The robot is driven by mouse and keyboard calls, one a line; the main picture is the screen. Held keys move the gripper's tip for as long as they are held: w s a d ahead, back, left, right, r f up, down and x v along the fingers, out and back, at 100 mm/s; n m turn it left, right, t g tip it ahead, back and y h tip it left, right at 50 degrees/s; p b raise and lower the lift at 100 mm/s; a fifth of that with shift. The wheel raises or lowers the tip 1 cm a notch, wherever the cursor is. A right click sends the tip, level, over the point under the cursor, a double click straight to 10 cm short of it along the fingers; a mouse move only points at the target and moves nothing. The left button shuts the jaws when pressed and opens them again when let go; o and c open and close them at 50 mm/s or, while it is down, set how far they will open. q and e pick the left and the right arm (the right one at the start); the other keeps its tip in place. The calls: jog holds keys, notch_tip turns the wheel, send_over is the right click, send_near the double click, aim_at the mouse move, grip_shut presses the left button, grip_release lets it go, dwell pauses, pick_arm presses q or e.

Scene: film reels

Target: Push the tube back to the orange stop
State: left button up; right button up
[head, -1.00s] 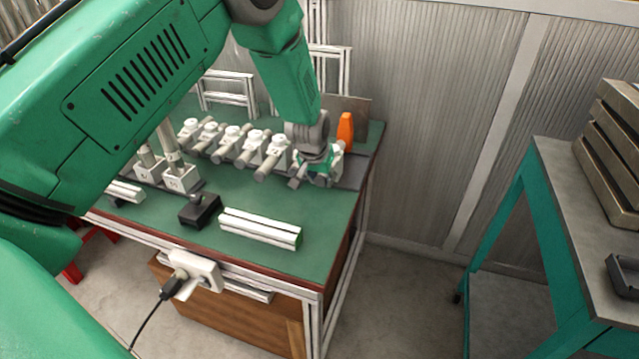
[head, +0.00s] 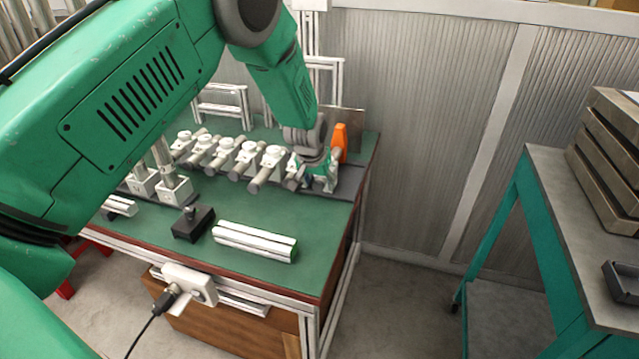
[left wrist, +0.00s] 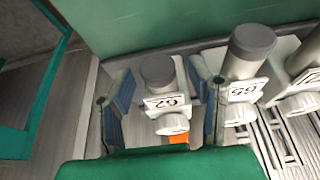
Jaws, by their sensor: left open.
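The orange stop (head: 339,140) stands at the far right end of the row on the green table; a sliver of it shows in the left wrist view (left wrist: 179,140). My left gripper (head: 318,178) is low over the right end of the row, in front of the stop. In the left wrist view its open fingers (left wrist: 164,107) stand on both sides of a grey-capped tube (left wrist: 158,72) in a white holder marked 62. I cannot tell whether a finger touches it. In the head view the gripper mostly hides this tube. My right gripper is out of view.
Left of the gripper stand several similar white holders with grey tubes; the nearest, marked 65 (left wrist: 243,90), is close to one finger. A white profile block (head: 255,240) and a black block (head: 193,223) lie towards the table's front. Green tabletop between is clear.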

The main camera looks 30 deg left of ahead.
pick_arm(q)
jog(key=v, duration=1.1)
jog(key=shift+s+r, duration=0.2)
jog(key=shift+f, duration=0.1)
